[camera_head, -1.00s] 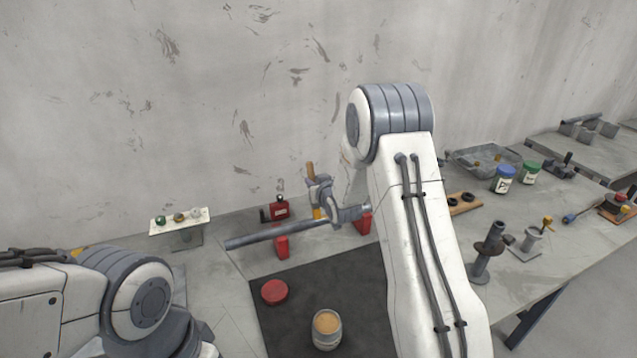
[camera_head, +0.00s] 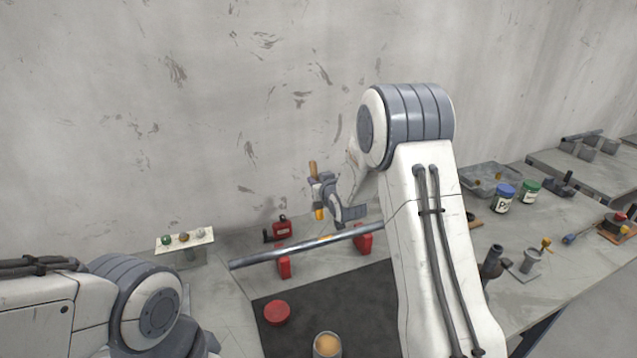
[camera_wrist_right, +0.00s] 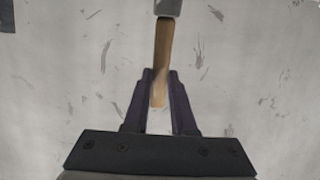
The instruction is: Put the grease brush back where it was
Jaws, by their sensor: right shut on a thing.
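The grease brush (camera_head: 312,168) is held by my right gripper (camera_head: 322,188), behind and above the long grey bar (camera_head: 290,251). Its wooden handle points up in the head view, and a yellow-orange end shows below the jaws. In the right wrist view the wooden handle (camera_wrist_right: 163,55) stands between the shut fingers (camera_wrist_right: 160,98), with a grey part at the top edge. An open jar with tan contents (camera_head: 327,344) stands on the dark mat, cut by the lower edge. My left arm shows, but its gripper does not.
The bar rests on two red supports (camera_head: 284,266) and has a small yellowish patch. A red disc (camera_head: 277,313) lies on the dark mat (camera_head: 355,290). A red box (camera_head: 282,229) stands behind the bar. A small panel with knobs (camera_head: 184,239) is at left. Jars and tools fill the right bench.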

